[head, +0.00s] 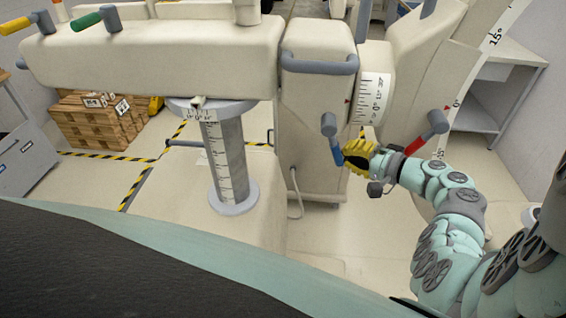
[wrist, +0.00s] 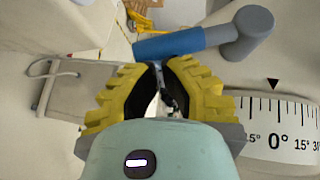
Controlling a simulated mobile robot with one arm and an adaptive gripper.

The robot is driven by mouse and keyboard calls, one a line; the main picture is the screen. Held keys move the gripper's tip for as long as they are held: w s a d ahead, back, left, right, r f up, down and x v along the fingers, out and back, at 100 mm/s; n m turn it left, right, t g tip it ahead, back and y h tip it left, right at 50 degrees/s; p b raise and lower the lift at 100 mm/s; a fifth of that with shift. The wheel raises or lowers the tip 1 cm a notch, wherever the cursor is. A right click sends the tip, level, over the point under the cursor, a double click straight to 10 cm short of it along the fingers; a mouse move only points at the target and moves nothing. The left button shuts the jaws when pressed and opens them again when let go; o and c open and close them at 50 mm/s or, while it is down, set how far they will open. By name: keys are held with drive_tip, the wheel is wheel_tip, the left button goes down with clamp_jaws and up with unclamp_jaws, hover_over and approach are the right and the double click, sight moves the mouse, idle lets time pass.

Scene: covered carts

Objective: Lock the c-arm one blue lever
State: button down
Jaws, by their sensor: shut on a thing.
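The blue lever (head: 337,153) hangs down from a grey pivot knob (head: 328,124) on the side of the cream c-arm housing, tilted slightly right at its lower end. In the wrist view the blue lever (wrist: 172,43) lies across the fingertips, with its grey knob at the right. My yellow-fingered gripper (head: 348,157) is at the lever's lower part, coming from the right. In the wrist view my gripper (wrist: 160,68) has its fingers closed in at the lever. The exact contact is partly hidden by the fingers.
A red lever (head: 415,146) on a grey knob is just right, close above my wrist. A white angle scale (head: 375,97) is above the gripper. The cream column (head: 315,150) stands left.

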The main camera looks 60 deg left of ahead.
sight(340, 162)
drive_tip(key=s+f+y+b, duration=0.1)
drive_tip(key=b, duration=0.2)
drive_tip(key=a+f+m+g+y+b, duration=0.1)
drive_tip(key=b, duration=0.2)
drive_tip(key=shift+s+a+f+m, duration=0.2)
drive_tip(key=shift+s+m, duration=0.1)
drive_tip(key=shift+s, duration=0.1)
drive_tip(key=s+a+m+y+b, duration=0.1)
drive_tip(key=y+b, duration=0.1)
drive_tip(key=b, duration=0.1)
drive_tip(key=s+a+m+y+b, duration=0.1)
drive_tip(key=m+y+b, duration=0.1)
drive_tip(key=b, duration=0.1)
drive_tip(key=s+a+m+y+b, duration=0.1)
drive_tip(key=s+y+b, duration=0.1)
drive_tip(key=b, duration=0.1)
drive_tip(key=shift+a+r+m+t+b, duration=0.15)
drive_tip(key=shift+r+m+t+b, duration=0.15)
drive_tip(key=shift+b, duration=0.1)
